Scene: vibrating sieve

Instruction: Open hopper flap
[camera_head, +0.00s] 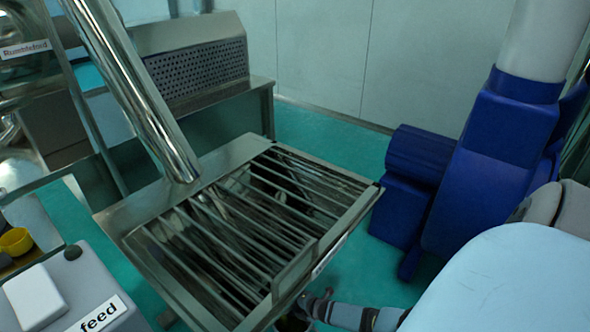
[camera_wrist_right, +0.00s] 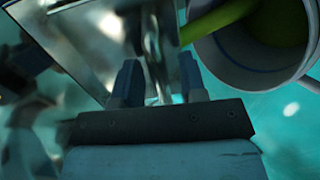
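The steel hopper (camera_head: 135,212) with a barred grate on top is in the middle of the head view. Its flap cannot be made out for certain. My right gripper (camera_head: 312,303) is low at the hopper's front edge, partly hidden beneath it. In the right wrist view its two blue fingers (camera_wrist_right: 160,82) stand apart. Shiny metal shows behind and between them, beside a large reflective metal panel (camera_wrist_right: 80,40). Whether the fingers touch the metal cannot be told. My left gripper is out of view.
A steel pipe (camera_head: 135,85) slants down over the hopper's back left. A blue machine (camera_head: 490,160) stands at right. A round white container (camera_wrist_right: 285,60) is close to the right gripper.

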